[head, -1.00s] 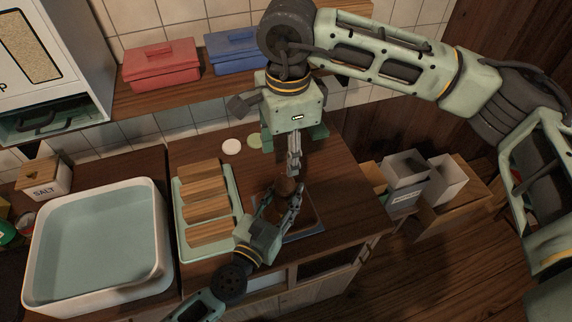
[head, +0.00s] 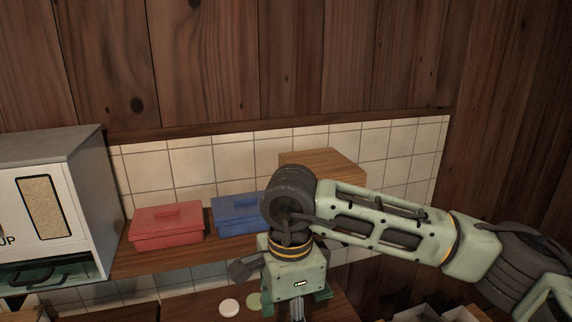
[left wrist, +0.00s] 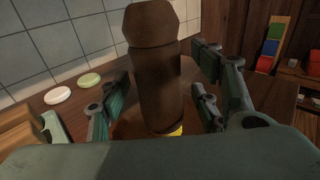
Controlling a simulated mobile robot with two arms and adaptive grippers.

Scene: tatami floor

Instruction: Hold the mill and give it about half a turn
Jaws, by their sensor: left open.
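The mill (left wrist: 158,85) is a dark brown upright body with a wider faceted head in the left wrist view. A bit of yellow shows at its foot. My left gripper (left wrist: 160,108) is open, with its fingers on both sides of the mill and a visible gap at each side. The mill and my left gripper are outside the head view. My right gripper (head: 297,312) points down at the bottom edge of the head view. Its fingertips are cut off, so I cannot see what lies between them.
A red box (head: 168,226) and a blue box (head: 236,214) stand on the shelf (head: 150,262). A white disc (head: 229,306) and a green disc (head: 254,300) lie on the counter. A dispenser (head: 60,205) stands at left. Colored blocks (left wrist: 268,48) show beyond the mill.

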